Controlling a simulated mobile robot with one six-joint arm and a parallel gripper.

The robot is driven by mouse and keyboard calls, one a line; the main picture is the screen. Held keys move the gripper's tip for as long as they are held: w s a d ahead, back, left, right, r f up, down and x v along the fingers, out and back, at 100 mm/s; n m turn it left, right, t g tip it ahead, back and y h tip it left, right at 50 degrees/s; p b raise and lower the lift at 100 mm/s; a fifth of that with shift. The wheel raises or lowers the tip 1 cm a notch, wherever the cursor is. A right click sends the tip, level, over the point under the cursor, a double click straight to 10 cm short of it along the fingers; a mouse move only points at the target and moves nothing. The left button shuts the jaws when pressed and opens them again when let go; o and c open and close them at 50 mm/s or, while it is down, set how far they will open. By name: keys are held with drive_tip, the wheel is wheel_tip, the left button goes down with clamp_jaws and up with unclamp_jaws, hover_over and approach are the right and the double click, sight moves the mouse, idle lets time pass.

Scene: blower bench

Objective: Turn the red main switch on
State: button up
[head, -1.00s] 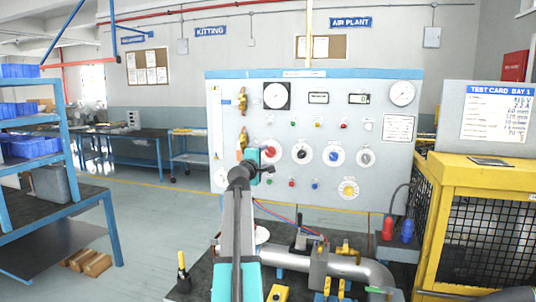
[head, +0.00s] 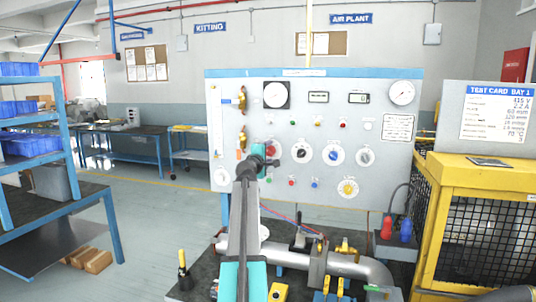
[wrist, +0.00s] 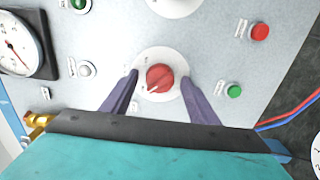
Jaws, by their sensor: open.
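The red main switch (wrist: 160,78) is a round red knob on a white dial plate on the grey panel (head: 222,122). In the head view the red knob (head: 271,148) is partly covered by my gripper (head: 262,160). In the wrist view the two purple fingers of my gripper (wrist: 162,90) stand apart, one on each side of the knob. Gaps show between the fingers and the knob, so it is not gripped. Whether the fingertips touch the dial plate cannot be told. A pale mark shows on the knob's lower left.
A black knob (head: 301,153), a blue knob (head: 333,156) and a grey knob (head: 365,157) sit in a row to the right. Small coloured buttons surround the switch. Pipework (head: 350,268) lies on the bench below. A yellow cage (head: 485,190) stands at right.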

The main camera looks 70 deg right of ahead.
drive_tip(key=c, duration=1)
drive_tip(key=shift+c, duration=0.2)
